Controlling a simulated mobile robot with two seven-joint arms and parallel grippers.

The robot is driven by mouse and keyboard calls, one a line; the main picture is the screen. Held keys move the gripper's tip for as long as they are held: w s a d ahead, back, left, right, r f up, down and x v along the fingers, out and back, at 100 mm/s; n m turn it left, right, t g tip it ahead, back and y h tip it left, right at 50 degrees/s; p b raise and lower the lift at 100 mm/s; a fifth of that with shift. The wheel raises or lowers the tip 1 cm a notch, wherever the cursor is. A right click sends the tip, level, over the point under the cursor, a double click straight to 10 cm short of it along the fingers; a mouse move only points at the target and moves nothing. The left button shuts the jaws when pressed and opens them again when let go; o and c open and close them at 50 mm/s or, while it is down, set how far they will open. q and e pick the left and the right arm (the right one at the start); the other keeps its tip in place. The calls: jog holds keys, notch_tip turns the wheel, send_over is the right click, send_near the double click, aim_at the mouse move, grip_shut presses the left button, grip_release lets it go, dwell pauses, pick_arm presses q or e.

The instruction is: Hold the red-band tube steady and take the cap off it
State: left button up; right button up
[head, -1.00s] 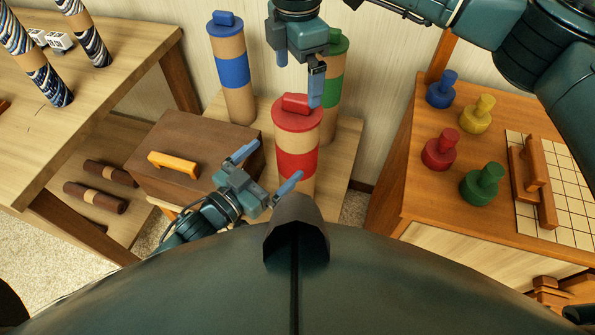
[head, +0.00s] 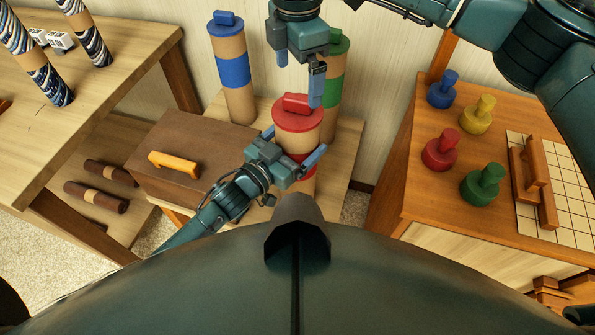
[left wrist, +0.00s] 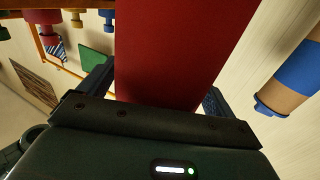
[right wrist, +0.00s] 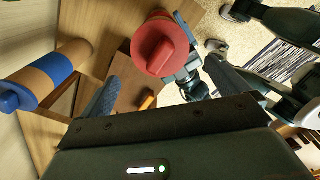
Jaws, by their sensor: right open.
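The red-band tube (head: 303,141) stands upright on a low wooden stand, with its red cap (head: 297,112) seated on top. My left gripper (head: 292,145) is at the tube's red band, one finger on either side, and hides much of the band. In the left wrist view the red band (left wrist: 170,50) fills the space between the fingers; they look spread around it, and contact is hard to judge. My right gripper (head: 299,83) is open and empty above and behind the cap. In the right wrist view the cap (right wrist: 160,45) lies beyond and between its spread fingers.
A blue-band tube (head: 232,70) and a green-band tube (head: 332,85) stand behind, the green one close to my right gripper. A brown box (head: 190,150) with an orange handle is at left. The right table (head: 420,190) holds several coloured knobbed pieces.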

aim_at(298, 97)
pick_arm(q)
jog(key=c, duration=1.1)
pick_arm(e)
notch_tip(298, 97, up, 4)
jog(key=n, duration=0.6)
jog(key=shift+f, duration=0.25)
notch_tip(298, 97, down, 11)
jog(key=n, duration=0.3)
jog(key=shift+r, duration=0.2)
jog(key=c, duration=0.8)
jog(key=shift+c, duration=0.2)
